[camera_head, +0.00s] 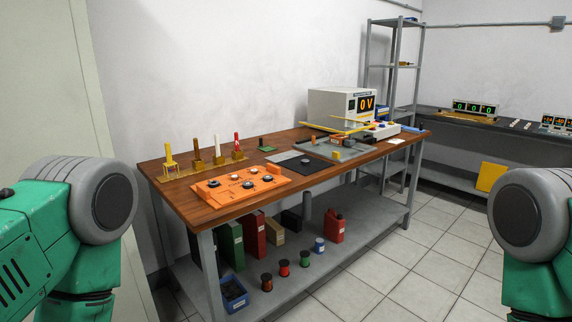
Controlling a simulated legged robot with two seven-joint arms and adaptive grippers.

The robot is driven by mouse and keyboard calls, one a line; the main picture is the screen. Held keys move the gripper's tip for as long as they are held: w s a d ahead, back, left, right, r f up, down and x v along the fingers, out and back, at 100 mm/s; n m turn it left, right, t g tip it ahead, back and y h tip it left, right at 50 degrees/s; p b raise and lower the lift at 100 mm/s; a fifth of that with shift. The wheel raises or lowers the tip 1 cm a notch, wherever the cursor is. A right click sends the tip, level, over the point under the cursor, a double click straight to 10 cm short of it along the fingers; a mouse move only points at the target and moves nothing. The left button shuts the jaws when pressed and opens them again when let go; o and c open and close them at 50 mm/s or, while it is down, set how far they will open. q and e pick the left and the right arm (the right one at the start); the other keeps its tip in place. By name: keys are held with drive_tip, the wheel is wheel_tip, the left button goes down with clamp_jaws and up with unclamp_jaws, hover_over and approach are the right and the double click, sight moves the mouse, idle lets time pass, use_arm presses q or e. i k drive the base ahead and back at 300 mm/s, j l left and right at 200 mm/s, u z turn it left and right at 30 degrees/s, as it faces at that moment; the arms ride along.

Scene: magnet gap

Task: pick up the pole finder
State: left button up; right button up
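A wooden workbench (204,214) stands ahead of me. A row of upright tools stands on a holder at its back left: a yellow forked one (170,158), a brown one (197,152), a white-topped one (218,149) and a red-and-white one (237,145). I cannot tell for sure which thing is the pole finder; the red-and-white tool may be it. An orange tray (212,190) with several dark and light discs lies in front of the row. Only green and grey links of my arms show at both edges; neither gripper is in view.
A grey box with a display reading 0 V (330,105) and a grey plate (345,150) stand at the bench's right. The lower shelf (345,245) holds binders, spools and a red can (334,227). A metal rack (392,70) stands behind. Tiled floor at right is clear.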

sight(170, 163)
drive_tip(key=i+j, duration=0.25)
drive_tip(key=i, duration=0.25)
drive_tip(key=i+j+u, duration=0.15)
drive_tip(key=i, duration=0.35)
